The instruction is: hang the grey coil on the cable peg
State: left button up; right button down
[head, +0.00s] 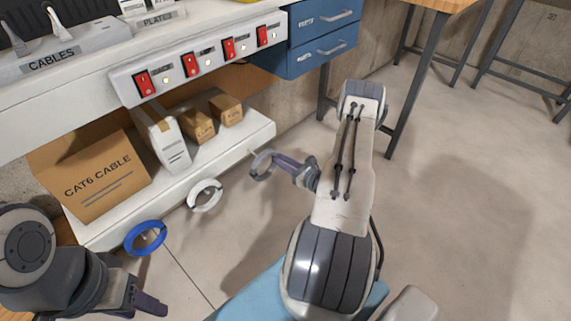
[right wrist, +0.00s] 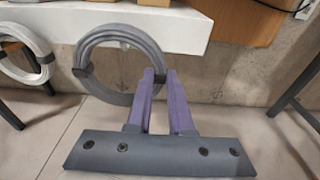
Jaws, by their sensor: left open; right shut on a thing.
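The grey coil (head: 256,171) is at the front edge of the lower white shelf in the head view, right of the white coil. My right gripper (head: 276,162) is shut on its right side. In the right wrist view, the purple fingers of my right gripper (right wrist: 160,75) pinch the lower right of the grey coil (right wrist: 88,84), which stands upright before the shelf edge. A small pale cable peg (head: 251,152) shows at the shelf edge by the coil. I cannot tell whether the peg passes through the ring. My left gripper (head: 150,301) is open and empty at the bottom left.
A blue coil (head: 130,244) and a white coil (head: 193,202) hang along the shelf front. The lower shelf (head: 258,137) holds a CAT6 cable box (head: 92,178), a white box and small cartons. A switch strip (head: 210,62) runs above.

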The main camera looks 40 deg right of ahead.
jog(key=shift+w+a+f+b, duration=0.1)
jog(key=shift+w+b, duration=0.2)
jog(key=shift+w, duration=0.75)
jog(key=shift+w+a+f+b, duration=0.1)
jog(key=shift+w+b, duration=0.15)
jog(key=shift+w, duration=0.75)
jog(key=shift+w+f+b, duration=0.55)
jog(key=shift+f+b, duration=0.05)
jog(key=shift+f, duration=0.1)
jog(key=c, duration=0.7)
grip_release()
jog(key=shift+c, duration=0.2)
